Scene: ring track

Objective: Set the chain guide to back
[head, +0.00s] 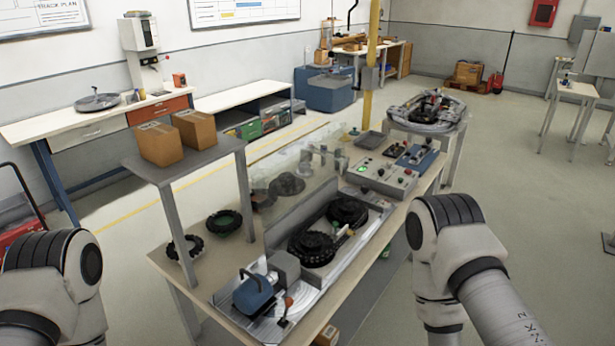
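A chain rig (262,327) with a pale metal bed lies along the workbench in front of me. It carries two black toothed wheels, one nearer (312,248) and one farther (348,211), and a blue motor-like unit (253,294) at its near end. Small light parts sit between the wheels. I cannot tell which part is the chain guide, or its setting. My left and right arms show at the lower left and right, to either side of the bench. Neither gripper is in the picture.
A control box (381,176) with a lit green light and several knobs stands at the bench's far end. A clear panel stands behind the wheels. A grey raised shelf (200,158) holds two cardboard boxes (160,143). Black rings (224,222) lie on the bench's left.

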